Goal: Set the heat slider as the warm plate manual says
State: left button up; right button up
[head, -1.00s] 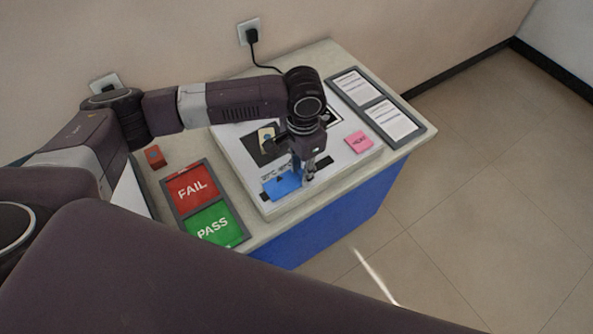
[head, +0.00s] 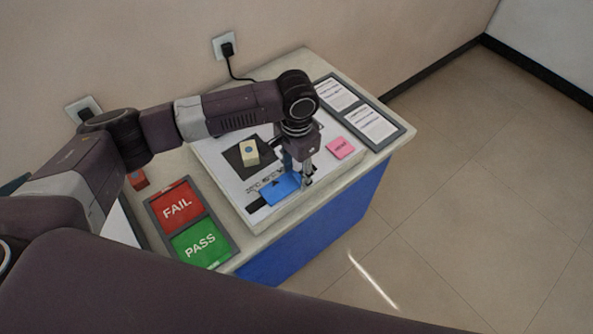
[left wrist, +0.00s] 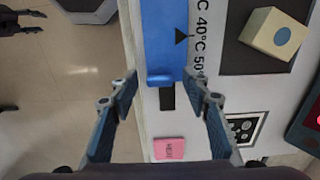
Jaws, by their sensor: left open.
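The blue heat slider (head: 279,190) sits in a dark slot at the front of the white warm plate (head: 225,165). In the left wrist view, the slider's black triangle (left wrist: 181,37) points at the 40°C label (left wrist: 202,35); 50° is printed beside it, nearer my gripper. My left gripper (head: 306,182) is at the slider's right end. Its open fingers (left wrist: 160,88) stand either side of the slider's raised end tab (left wrist: 160,78), with gaps visible on both sides. The manual appears to be the printed pages (head: 375,123) in a grey frame at the right. Their text is too small to read.
A cream block with a blue dot (head: 249,153) stands on the plate's dark pad. A pink note (head: 340,148) lies right of my gripper. Red FAIL (head: 178,206) and green PASS (head: 199,243) panels lie at the left. A plug (head: 226,48) is in the wall.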

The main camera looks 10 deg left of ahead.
pick_arm(q)
notch_tip(320, 180, up, 12)
dwell(0.5)
dwell(0.4)
